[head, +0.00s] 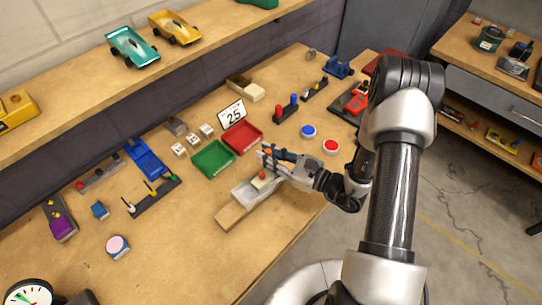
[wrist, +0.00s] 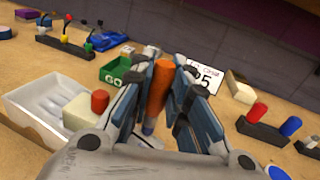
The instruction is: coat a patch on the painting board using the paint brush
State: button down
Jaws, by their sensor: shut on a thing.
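My gripper (head: 270,157) is above the workbench, beside the pale tray and the red bin. In the wrist view, my gripper (wrist: 166,92) is shut on an upright orange-handled tool (wrist: 158,84), which I take as the paint brush. Its lower end looks bluish and is partly hidden by the fingers; no bristles can be made out. A light wooden board (head: 232,217) lies beside a whitish shallow tray (head: 243,194). The tray also shows in the wrist view (wrist: 28,112), left of the gripper. I cannot tell which is the painting board.
A cream block with a red knob (head: 262,182) is at the tray. A green bin (head: 212,160) and red bin (head: 243,138) stand behind, near a "25" card (head: 232,114). Blue and red buttons (head: 331,147) lie right.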

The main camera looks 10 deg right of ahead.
jog(key=shift+s+d, duration=0.75)
jog(key=shift+s, duration=0.35)
jog(key=shift+s+d, duration=0.7)
jog(key=shift+s, duration=0.35)
notch_tip(320, 180, up, 6)
jog(key=w+d+p, duration=0.1)
jog(key=p, duration=0.3)
jog(key=shift+d, duration=0.2)
jog(key=shift+f, duration=0.1)
jog(key=r+p, duration=0.1)
jog(key=r, duration=0.1)
jog(key=p, duration=0.1)
jog(key=shift+w+d+r+p, duration=0.25)
jog(key=shift+d+r+p, duration=0.05)
jog(key=shift+d+r, duration=0.1)
jog(key=shift+f, duration=0.1)
jog(key=shift+s+a+f+b, duration=0.15)
jog(key=shift+a+f+b, duration=0.1)
jog(key=shift+f+b, duration=0.8)
jog(key=shift+s+a+f+b, duration=0.25)
jog(key=shift+f+b, duration=0.6)
jog(key=shift+f, duration=0.45)
jog(key=shift+s+a+f+b, duration=0.1)
jog(key=shift+a+f+b, duration=0.15)
jog(key=shift+f+b, duration=0.8)
